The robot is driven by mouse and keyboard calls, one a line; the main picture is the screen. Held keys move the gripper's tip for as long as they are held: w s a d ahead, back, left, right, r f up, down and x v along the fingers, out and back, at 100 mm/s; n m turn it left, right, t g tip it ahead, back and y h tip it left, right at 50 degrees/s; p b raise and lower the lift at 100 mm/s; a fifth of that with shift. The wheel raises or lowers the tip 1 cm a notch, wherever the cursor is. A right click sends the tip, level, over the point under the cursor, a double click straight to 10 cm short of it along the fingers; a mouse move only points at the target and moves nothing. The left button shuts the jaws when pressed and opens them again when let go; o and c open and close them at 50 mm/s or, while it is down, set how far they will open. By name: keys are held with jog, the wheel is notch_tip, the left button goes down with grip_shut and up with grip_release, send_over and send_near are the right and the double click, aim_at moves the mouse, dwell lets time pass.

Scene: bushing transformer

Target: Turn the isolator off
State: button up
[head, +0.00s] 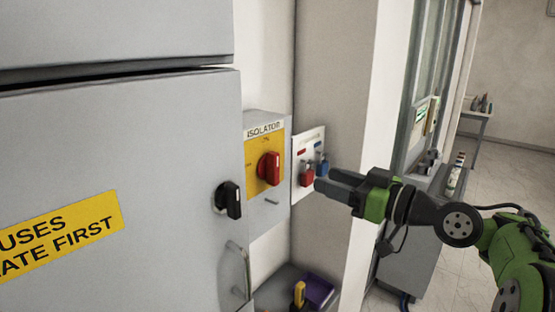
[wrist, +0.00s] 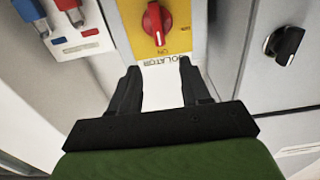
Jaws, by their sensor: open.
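The isolator (head: 257,215) is a grey box on the wall with a yellow plate (head: 252,178) and a red rotary knob (head: 269,168). The knob's handle stands upright, and in the wrist view the knob (wrist: 154,22) has its white mark toward the ON label. That view shows the isolator upside down. My gripper (head: 326,180) is open and empty, to the right of the knob in the head view. In the wrist view its two fingers (wrist: 160,78) are spread apart, with the ISOLATOR lettering and the knob beyond them. The fingers are apart from the knob.
A grey cabinet (head: 110,150) with a black knob (head: 230,200) and a handle stands left of the isolator. A white board with red and blue padlocks (head: 307,175) hangs to its right. Below is a box holding yellow and purple items (head: 318,290).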

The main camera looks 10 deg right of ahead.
aim_at(277, 163)
jog(key=p+x, duration=0.4)
jog(key=x, duration=1)
jog(key=shift+d+f, duration=0.1)
grip_shut()
